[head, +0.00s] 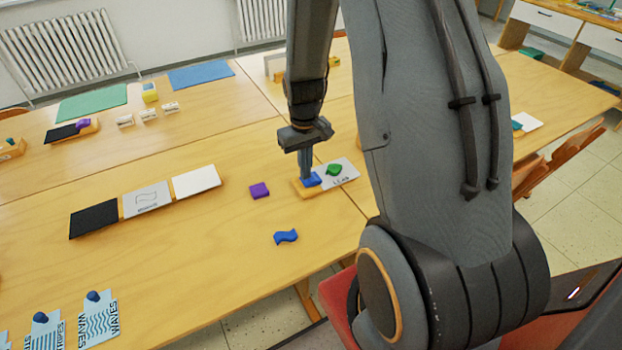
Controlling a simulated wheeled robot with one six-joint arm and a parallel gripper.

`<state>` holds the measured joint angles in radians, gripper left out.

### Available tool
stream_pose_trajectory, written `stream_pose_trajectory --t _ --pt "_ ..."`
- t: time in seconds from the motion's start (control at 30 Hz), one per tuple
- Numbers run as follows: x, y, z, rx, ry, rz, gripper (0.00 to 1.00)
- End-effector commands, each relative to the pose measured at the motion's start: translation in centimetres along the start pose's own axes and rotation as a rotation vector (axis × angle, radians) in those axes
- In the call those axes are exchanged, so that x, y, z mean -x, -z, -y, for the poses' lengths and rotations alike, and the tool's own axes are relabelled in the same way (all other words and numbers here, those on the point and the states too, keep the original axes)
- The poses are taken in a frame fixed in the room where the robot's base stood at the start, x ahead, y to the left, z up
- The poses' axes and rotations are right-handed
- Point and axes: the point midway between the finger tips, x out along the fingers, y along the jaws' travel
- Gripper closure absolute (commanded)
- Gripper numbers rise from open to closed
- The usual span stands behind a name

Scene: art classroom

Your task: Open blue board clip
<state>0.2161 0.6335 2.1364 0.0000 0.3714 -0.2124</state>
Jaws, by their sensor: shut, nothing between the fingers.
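The blue board clip (315,180) sits at the left end of a small wooden board (306,192), which carries a white-grey card (344,178) with lettering. A green leaf-like piece (334,169) lies on the card. My gripper (306,179) points down with its fingers shut and empty. The fingertips are at the blue clip, overlapping its left part in the head view. I cannot tell whether they touch it. The fingers hide part of the clip, and I cannot make out whether it is open.
A purple block (259,190) and a blue wavy piece (286,236) lie on the wooden table near the board.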

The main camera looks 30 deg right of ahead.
Motion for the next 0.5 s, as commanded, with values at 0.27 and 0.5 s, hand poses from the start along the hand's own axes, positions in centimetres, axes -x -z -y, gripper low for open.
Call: stream_pose_trajectory --t 0.27,0.5 --pt "-0.42 -0.01 0.00 0.000 0.000 0.000 1.00" --pt "-0.75 -0.01 0.00 0.000 0.000 0.001 1.00"
